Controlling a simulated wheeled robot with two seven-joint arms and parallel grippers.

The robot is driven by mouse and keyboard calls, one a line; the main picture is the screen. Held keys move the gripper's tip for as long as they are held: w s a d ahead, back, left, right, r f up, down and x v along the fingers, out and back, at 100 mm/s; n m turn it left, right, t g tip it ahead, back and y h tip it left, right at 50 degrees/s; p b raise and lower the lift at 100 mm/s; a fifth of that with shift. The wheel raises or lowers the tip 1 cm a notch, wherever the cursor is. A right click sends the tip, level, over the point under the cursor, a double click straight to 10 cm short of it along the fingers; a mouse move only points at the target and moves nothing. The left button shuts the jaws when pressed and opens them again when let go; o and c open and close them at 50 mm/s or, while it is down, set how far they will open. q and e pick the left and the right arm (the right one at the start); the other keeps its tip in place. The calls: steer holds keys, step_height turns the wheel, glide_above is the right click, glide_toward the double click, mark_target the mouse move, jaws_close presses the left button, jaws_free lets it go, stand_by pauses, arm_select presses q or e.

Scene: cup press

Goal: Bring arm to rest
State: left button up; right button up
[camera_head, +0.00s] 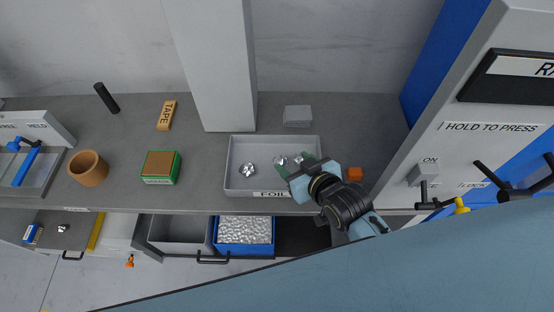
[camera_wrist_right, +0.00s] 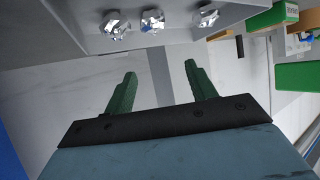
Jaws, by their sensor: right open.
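My right gripper (camera_head: 303,166) is over the right part of the grey foil tray (camera_head: 234,160) on the counter. Its arm comes in from the lower right. In the right wrist view the two green fingers of this gripper (camera_wrist_right: 160,72) stand wide apart with nothing between them. Crumpled foil balls lie in the tray; one (camera_head: 248,170) is left of the gripper and others (camera_head: 280,160) are close beside the fingers. Three foil balls (camera_wrist_right: 152,20) also show at the top of the right wrist view, clear of the fingers. My left gripper is not in view.
A grey column (camera_head: 215,70) rises behind the tray. A tall panel with black handles (camera_head: 497,130) stands at right. Open drawers (camera_head: 180,232) jut out below the counter, one with a blue bin (camera_head: 244,249).

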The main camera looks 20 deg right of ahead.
steer(key=shift+v, duration=1.7)
steer(key=shift+s+d+f, duration=0.15)
steer(key=shift+s+d, duration=0.1)
steer(key=shift+s, duration=0.1)
steer(key=s+d+g+h, duration=0.1)
steer(key=s+d+g, duration=0.25)
steer(key=s, duration=0.35)
steer(key=s+d+g+h, duration=0.2)
steer(key=s+g, duration=0.3)
steer(key=s, duration=0.2)
step_height(320, 180, down, 26)
steer(key=s+g, duration=0.1)
steer(key=s, duration=0.1)
steer(key=s+d+f+g+b, duration=0.1)
steer(key=s+d+f+b, duration=0.1)
steer(key=s+f, duration=1.3)
steer(key=shift+s+d, duration=0.55)
steer(key=shift+s, duration=0.05)
steer(key=shift+f, duration=0.15)
